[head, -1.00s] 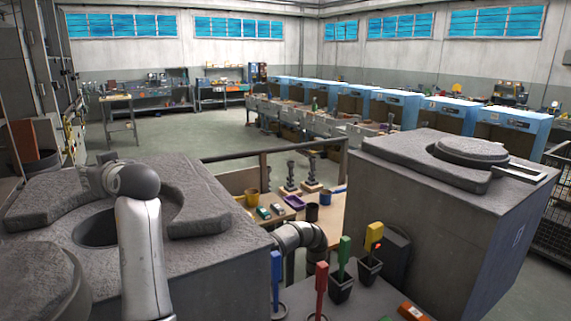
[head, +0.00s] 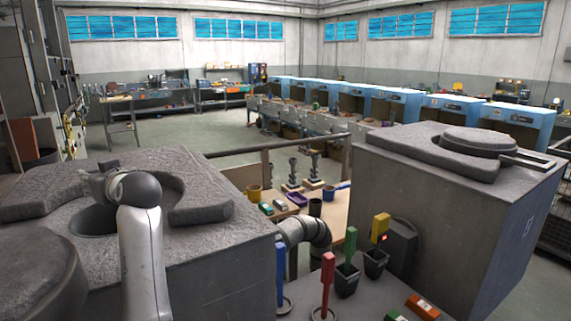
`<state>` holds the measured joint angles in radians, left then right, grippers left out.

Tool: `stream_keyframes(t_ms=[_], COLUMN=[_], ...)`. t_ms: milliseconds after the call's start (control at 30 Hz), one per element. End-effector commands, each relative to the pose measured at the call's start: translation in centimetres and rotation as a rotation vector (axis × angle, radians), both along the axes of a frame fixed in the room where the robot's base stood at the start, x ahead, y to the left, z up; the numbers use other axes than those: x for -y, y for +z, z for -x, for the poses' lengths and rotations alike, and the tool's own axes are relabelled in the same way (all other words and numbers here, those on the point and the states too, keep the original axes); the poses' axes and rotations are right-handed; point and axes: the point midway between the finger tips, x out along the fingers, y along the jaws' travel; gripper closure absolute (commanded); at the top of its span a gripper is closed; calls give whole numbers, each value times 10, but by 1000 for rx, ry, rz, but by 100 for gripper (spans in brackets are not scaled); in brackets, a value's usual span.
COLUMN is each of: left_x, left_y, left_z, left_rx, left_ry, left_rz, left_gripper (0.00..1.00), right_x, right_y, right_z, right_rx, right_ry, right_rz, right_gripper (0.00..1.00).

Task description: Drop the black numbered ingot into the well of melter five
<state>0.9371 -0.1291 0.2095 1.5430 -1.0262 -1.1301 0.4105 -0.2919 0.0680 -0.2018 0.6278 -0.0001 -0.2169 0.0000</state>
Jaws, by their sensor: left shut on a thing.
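My left arm comes up from the bottom left, and its gripper (head: 98,186) is over the left grey melter (head: 225,240), at the edge of its round dark open well (head: 92,220). A small dark block (head: 108,167) shows at the gripper's far side. It looks like the black ingot, but no number can be read. My wrist hides most of the fingers and part of the well. The gripper is shut on it. A second melter (head: 430,210) stands at the right with its round lid on top; I cannot read its side marking. My right gripper is not in view.
A thick round lid (head: 35,280) lies at the left melter's near left. Blue (head: 280,265), red (head: 327,270), green (head: 351,245) and yellow (head: 380,228) handles stand between the melters.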

Motion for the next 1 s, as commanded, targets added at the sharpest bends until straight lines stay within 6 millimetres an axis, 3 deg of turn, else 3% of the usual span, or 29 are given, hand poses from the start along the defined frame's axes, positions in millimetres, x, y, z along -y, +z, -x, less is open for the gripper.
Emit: stream_keyframes(t_ms=[167, 200, 367, 733, 1000], left_x=[0, 0, 0, 3, 34], left_y=[3, 3, 2, 0, 7], left_z=[0, 0, 0, 2, 26], left_rx=[4, 4, 3, -2, 2], left_ry=[0, 0, 0, 0, -3], left_rz=[-3, -3, -2, 1, 0], left_gripper=[98, 57, 36, 35, 35], right_x=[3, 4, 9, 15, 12], right_y=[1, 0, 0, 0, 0], right_z=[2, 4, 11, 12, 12], right_rx=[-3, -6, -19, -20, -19], right_ry=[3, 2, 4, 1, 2], right_rz=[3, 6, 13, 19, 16], right_gripper=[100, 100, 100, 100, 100])
